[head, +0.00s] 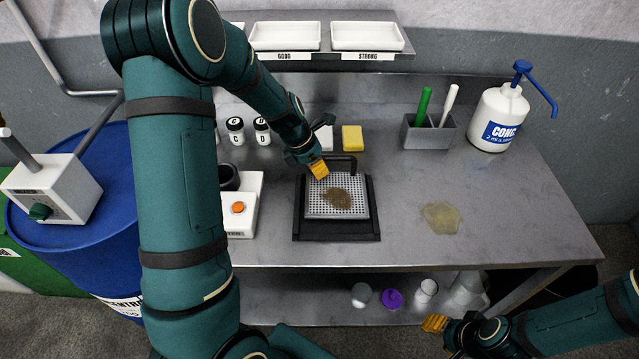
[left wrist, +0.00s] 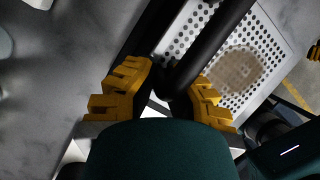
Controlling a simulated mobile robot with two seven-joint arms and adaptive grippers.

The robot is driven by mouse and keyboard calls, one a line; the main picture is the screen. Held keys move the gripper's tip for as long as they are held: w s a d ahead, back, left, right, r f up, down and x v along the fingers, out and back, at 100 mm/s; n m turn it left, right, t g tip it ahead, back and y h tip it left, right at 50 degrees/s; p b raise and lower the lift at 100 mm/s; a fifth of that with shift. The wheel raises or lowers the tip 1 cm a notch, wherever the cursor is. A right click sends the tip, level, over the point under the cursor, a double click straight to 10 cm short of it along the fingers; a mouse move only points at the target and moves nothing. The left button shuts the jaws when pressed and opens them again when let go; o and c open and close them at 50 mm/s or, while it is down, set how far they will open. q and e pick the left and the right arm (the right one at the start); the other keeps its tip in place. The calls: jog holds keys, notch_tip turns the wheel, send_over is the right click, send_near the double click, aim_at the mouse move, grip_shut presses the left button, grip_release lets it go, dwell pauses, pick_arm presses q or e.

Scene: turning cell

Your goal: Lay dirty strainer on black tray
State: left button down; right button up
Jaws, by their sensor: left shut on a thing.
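The dirty strainer (head: 318,208) is a square perforated metal plate with a brown stain and a black handle (head: 343,158) at its far edge. It sits over the black tray (head: 336,231), inside the tray's outline; whether it rests or hovers slightly I cannot tell. My left gripper (head: 318,169) is at the handle on the strainer's far side. In the left wrist view its yellow fingers (left wrist: 168,98) are on both sides of the black handle, shut on it, with the stained strainer (left wrist: 272,43) beyond. My right gripper (head: 435,323) is low at right, its opening unclear.
A white device with an orange button (head: 238,208) stands left of the tray. A yellow sponge (head: 353,138), labelled bottles (head: 236,131), a grey holder (head: 427,134) and a pump bottle (head: 499,115) line the back. A yellowish puddle (head: 441,217) lies right of the tray, with clear bench around it.

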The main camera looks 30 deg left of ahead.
pick_arm(q)
jog(key=shift+f+b, duration=0.5)
jog(key=shift+f, duration=1.5)
jog(key=shift+f, duration=0.15)
jog(key=c, duration=1.1)
grip_release()
jog(key=shift+c, duration=0.2)
jog(key=shift+r, duration=0.3)
jog(key=p+v, duration=0.3)
jog(key=v, duration=0.8)
jog(key=shift+s+r, duration=0.2)
jog(key=shift+r, duration=0.1)
jog(key=shift+a, duration=0.1)
